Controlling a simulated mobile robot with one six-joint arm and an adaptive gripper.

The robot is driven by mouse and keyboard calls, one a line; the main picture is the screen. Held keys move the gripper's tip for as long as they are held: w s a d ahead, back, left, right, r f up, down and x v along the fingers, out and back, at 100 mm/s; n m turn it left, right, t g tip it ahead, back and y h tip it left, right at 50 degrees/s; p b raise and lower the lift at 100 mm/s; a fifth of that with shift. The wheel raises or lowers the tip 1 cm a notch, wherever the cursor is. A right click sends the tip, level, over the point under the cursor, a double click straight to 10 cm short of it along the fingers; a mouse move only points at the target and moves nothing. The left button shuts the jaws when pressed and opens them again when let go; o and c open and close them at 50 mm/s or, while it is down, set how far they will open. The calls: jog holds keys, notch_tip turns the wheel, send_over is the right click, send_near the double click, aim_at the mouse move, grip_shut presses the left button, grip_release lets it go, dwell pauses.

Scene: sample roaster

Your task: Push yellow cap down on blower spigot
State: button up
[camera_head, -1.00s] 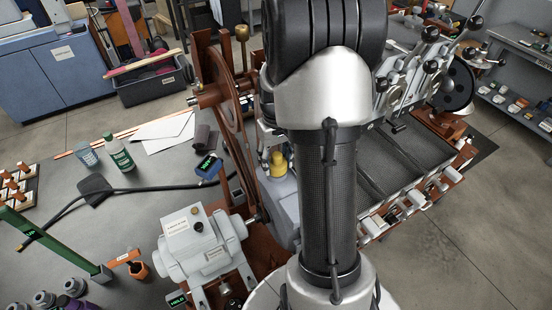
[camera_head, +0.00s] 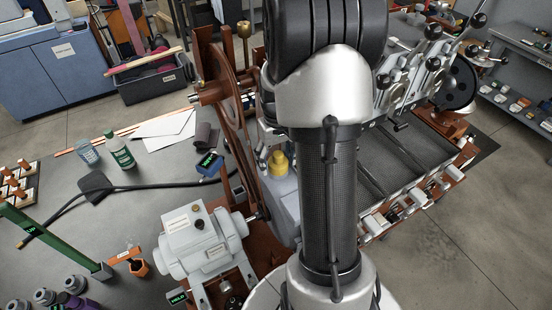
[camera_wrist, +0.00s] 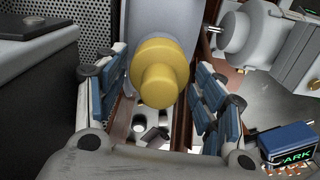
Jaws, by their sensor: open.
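The yellow cap (camera_head: 278,163) sits on the grey blower part left of my arm in the head view. In the wrist view the yellow cap (camera_wrist: 160,72) is a stepped round piece seen up close, with a wider disc behind a narrower end. My gripper (camera_wrist: 161,68) is open, with blue-padded fingers to the left and right of the cap. Neither finger clearly touches it. The spigot under the cap is hidden, so I cannot tell how far down the cap sits.
A red-brown wheel (camera_head: 222,95) stands close left of the cap. A grey motor (camera_head: 200,240) is in front of it. A blue box with a green display (camera_head: 209,164) lies on the table and shows in the wrist view (camera_wrist: 289,139). Perforated metal is at upper left there.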

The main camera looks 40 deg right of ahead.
aim_at(275, 154)
jog(key=shift+d+r, duration=0.15)
notch_tip(275, 154, up, 12)
jog(key=shift+f, duration=0.2)
jog(key=shift+r, duration=0.1)
jog(key=shift+a, duration=0.2)
dwell(0.3)
jog(key=shift+a+r, duration=0.15)
jog(key=shift+a, duration=0.15)
jog(key=s+a+r+n+t+b, duration=0.1)
jog(key=s+a+b, duration=0.2)
jog(key=a, duration=0.5)
jog(key=s+a+r+n+t+b, duration=0.1)
jog(key=s+a+b, duration=0.2)
jog(key=a, duration=0.4)
jog(key=s+a+f+n+t+b, duration=0.1)
jog(key=s+a+f+b, duration=0.3)
jog(key=s+a, duration=0.4)
jog(key=shift+s+f+n+t, duration=0.3)
jog(key=shift+s+f+t, duration=0.35)
jog(key=shift+f+t, duration=0.15)
